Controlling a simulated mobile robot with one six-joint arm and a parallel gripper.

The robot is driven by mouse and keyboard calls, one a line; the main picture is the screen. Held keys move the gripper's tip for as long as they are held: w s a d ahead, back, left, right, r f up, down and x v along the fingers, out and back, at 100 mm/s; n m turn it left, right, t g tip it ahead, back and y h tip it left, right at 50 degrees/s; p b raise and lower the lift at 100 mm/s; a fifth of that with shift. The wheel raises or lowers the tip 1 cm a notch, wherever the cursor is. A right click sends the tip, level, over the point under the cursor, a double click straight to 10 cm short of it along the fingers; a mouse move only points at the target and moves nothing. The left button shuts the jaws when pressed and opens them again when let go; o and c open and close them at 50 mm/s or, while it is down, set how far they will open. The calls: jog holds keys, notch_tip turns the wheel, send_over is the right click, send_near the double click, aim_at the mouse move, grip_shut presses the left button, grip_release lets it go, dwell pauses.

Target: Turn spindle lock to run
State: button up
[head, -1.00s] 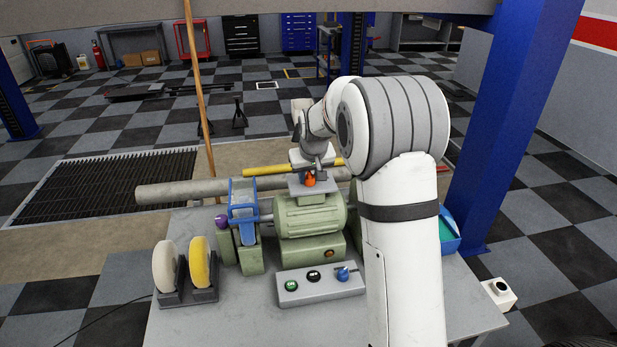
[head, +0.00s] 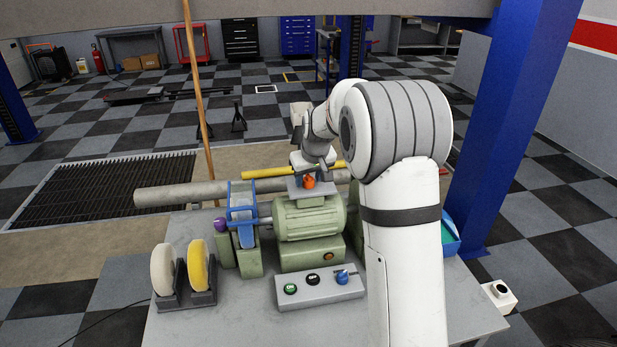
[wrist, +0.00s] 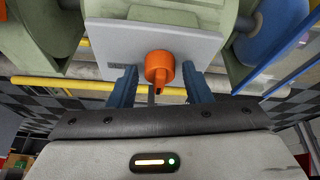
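The spindle lock is an orange knob (wrist: 159,67) with a narrow pointer tab. It sits on a grey plate (wrist: 135,42) fixed on the green grinder (head: 310,222). In the head view the orange knob (head: 309,182) shows on top of the grinder's motor housing. My gripper (wrist: 161,86) is open, its two blue fingers apart on either side of the knob, with visible gaps. The knob's tab points towards my palm in the wrist view. The marking on the plate is too small and partly covered to read.
A control box (head: 320,289) with green and black buttons and a blue knob stands in front of the grinder. Two spare wheels on a stand (head: 187,293) are at left. A blue-framed guard (head: 242,200) is left of the motor. A wooden pole (head: 197,95) rises behind.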

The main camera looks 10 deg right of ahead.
jog(key=shift+o, duration=0.5)
jog(key=b+v, duration=0.1)
jog(key=v, duration=0.6)
jog(key=shift+r+b, duration=0.35)
jog(key=shift+r, duration=0.05)
jog(key=shift+s, duration=0.15)
jog(key=s+f+m+g, duration=0.1)
jog(key=s+f+m, duration=0.1)
jog(key=s, duration=3.3)
jog(key=shift+s+a+f+m, duration=0.3)
jog(key=shift+s+f, duration=0.05)
jog(key=shift+f, duration=0.15)
